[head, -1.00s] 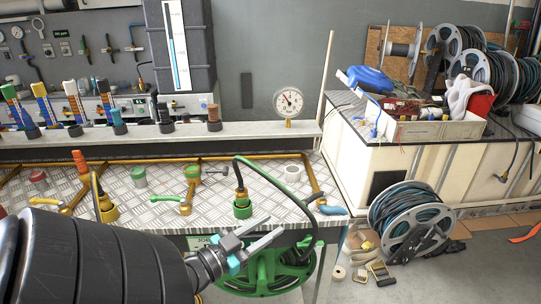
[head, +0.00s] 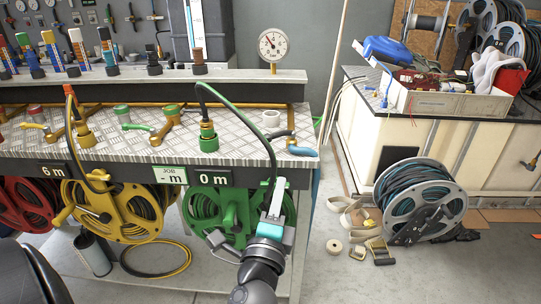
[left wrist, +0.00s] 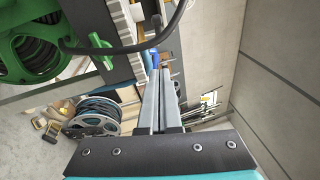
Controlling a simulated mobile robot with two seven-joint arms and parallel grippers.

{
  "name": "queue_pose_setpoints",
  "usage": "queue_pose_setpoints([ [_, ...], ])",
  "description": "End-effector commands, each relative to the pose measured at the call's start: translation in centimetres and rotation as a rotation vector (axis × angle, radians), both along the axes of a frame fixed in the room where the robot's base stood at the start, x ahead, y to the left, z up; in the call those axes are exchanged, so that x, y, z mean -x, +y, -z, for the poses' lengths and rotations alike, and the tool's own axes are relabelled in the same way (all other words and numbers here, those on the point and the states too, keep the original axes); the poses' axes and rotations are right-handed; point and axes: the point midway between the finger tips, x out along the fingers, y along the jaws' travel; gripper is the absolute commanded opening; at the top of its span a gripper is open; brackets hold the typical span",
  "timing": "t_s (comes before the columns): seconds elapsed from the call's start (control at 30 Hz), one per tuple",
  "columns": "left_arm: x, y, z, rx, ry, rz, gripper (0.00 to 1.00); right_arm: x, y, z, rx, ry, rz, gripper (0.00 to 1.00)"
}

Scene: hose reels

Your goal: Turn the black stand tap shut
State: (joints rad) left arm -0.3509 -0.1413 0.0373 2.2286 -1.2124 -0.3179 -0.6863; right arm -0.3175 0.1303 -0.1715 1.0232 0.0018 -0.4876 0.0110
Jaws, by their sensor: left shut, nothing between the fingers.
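My left gripper (head: 278,186) is shut and empty, in front of the green hose reel (head: 213,207), below the bench's front edge. In the left wrist view its fingers (left wrist: 160,76) lie side by side, near a black hose. My right gripper is out of view.
The bench (head: 240,142) carries brass pipes and a green hose fitting (head: 208,138), whose black hose arches down near my gripper. A pressure gauge (head: 273,45) stands behind. A loose reel (head: 418,200) and straps lie on the floor at right.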

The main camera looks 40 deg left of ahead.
Motion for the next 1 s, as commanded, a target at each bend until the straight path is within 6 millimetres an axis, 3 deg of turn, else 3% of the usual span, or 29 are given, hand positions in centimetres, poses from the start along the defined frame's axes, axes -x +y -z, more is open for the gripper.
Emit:
queue_pose_setpoints([
  [0.27, -2.2, 1.0, -0.6, -0.003, -0.001, 0.001, 0.00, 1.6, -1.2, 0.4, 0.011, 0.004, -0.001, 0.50],
  [0.77, -9.2, 4.0, -1.6, 0.000, -0.001, 0.001, 0.00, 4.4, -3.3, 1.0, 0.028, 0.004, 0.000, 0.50],
  [1.0, -10.2, 6.9, -2.1, -0.001, 0.001, 0.002, 0.00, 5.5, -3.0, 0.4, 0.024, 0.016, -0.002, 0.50],
])
